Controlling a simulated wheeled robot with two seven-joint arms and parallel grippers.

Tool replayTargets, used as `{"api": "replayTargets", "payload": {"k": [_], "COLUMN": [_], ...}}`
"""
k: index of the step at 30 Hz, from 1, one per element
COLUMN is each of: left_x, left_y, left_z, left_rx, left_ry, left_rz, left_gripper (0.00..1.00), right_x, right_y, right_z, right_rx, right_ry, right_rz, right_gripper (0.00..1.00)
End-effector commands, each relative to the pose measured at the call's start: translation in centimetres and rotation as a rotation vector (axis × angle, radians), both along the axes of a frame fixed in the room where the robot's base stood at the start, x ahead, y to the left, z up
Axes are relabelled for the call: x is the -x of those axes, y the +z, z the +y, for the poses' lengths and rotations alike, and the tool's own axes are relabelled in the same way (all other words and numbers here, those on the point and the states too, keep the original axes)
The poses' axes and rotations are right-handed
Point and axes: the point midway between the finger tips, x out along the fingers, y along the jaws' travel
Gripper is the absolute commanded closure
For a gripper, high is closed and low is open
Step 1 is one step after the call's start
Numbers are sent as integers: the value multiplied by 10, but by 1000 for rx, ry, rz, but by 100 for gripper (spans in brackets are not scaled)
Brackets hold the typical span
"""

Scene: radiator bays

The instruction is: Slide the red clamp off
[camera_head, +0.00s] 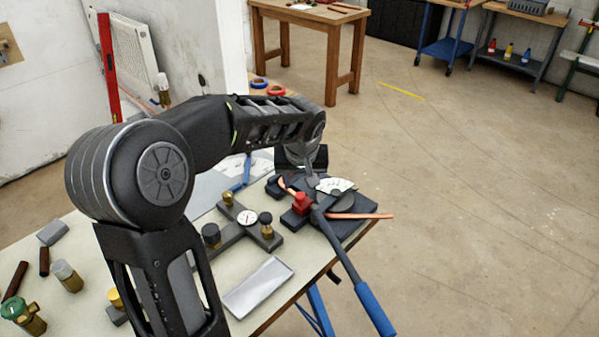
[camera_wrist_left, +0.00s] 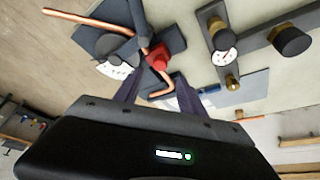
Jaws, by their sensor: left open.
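The red clamp (camera_head: 301,203) sits on a dark pipe-bending tool (camera_head: 350,226) near the bench's right edge. It holds around or beside a copper pipe (camera_head: 362,216); I cannot tell which. In the left wrist view the red clamp (camera_wrist_left: 159,57) lies just beyond my fingertips, with the bent copper pipe (camera_wrist_left: 98,24) beside it. My left gripper (camera_head: 310,178) is just behind the clamp in the head view, pointing down. In the wrist view its two dark fingers (camera_wrist_left: 158,92) are apart, with nothing gripped between them. My right gripper is not in view.
A gauge manifold (camera_head: 242,230) with black knobs stands left of the bender. A metal tray (camera_head: 258,287) lies in front of it. The bender's blue-gripped handle (camera_head: 372,308) sticks out past the bench edge. Brass valves (camera_head: 67,276) stand at the front left.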

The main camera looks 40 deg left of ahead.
Motion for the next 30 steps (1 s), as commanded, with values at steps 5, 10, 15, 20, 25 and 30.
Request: {"api": "replayTargets", "payload": {"k": [5, 10, 15, 20, 25, 30], "left_x": [0, 0, -3, -8, -15, -21], "left_y": [0, 0, -7, -26, -51, -68], "left_z": [0, 0, 2, 7, 14, 18], "left_rx": [1, 1, 0, 0, 1, 0], "left_ry": [0, 0, -1, 0, 0, 0], "left_rz": [-1, -1, 1, 4, 4, 1], "left_gripper": [52, 52, 52, 52, 52, 52], "right_x": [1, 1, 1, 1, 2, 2], "right_y": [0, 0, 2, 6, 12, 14], "right_z": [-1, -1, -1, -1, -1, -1], "right_rx": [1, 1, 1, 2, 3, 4], "right_ry": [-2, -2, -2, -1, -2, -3], "right_rz": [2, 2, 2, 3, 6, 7], "right_gripper": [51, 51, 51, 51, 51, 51]}}
